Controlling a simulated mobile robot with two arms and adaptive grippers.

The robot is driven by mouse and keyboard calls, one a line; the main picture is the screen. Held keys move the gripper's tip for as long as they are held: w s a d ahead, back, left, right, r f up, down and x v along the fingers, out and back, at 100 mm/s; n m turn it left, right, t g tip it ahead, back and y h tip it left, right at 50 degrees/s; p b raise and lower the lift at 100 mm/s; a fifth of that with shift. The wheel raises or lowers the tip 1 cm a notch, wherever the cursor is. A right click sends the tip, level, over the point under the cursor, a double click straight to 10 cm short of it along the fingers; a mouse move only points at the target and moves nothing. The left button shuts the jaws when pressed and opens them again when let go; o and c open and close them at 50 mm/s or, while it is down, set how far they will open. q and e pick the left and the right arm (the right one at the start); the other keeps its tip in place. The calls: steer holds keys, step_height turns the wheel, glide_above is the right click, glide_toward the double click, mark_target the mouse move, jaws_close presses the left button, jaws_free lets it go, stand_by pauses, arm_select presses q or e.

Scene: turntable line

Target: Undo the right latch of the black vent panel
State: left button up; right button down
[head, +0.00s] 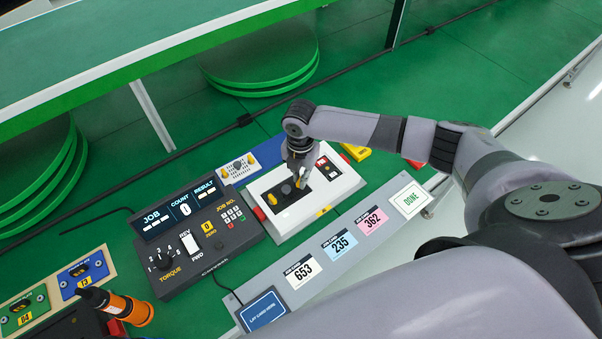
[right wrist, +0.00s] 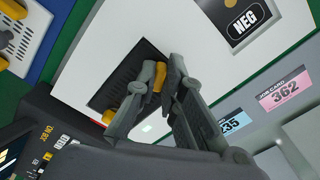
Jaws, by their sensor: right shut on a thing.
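The black vent panel (head: 283,201) is set in the top of a white box (head: 262,187) in the head view. It also shows in the right wrist view as a dark slotted plate (right wrist: 118,82). My right gripper (head: 298,180) reaches down over the panel's right end. In the right wrist view its fingers (right wrist: 160,70) are closed on a yellow latch (right wrist: 158,77), which they partly cover. Another yellow latch (right wrist: 108,117) shows at the panel's other end. My left gripper is not in view.
A black control console (head: 195,235) stands left of the white box. A grey strip with job cards (head: 340,243) lies in front. A blue board (head: 238,168) lies behind. An orange screwdriver (head: 125,306) stands at lower left.

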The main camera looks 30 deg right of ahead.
steer(key=n, duration=0.5)
steer(key=shift+w+a+n, duration=0.1)
steer(key=shift+n, duration=0.2)
steer(key=n, duration=0.5)
steer(key=shift+a+n, duration=0.15)
steer(key=shift+n, duration=0.25)
steer(key=c, duration=1.7)
jaws_free()
steer(key=shift+r, duration=0.15)
step_height(320, 180, up, 12)
steer(key=shift+f, duration=0.1)
steer(key=shift+f, duration=0.1)
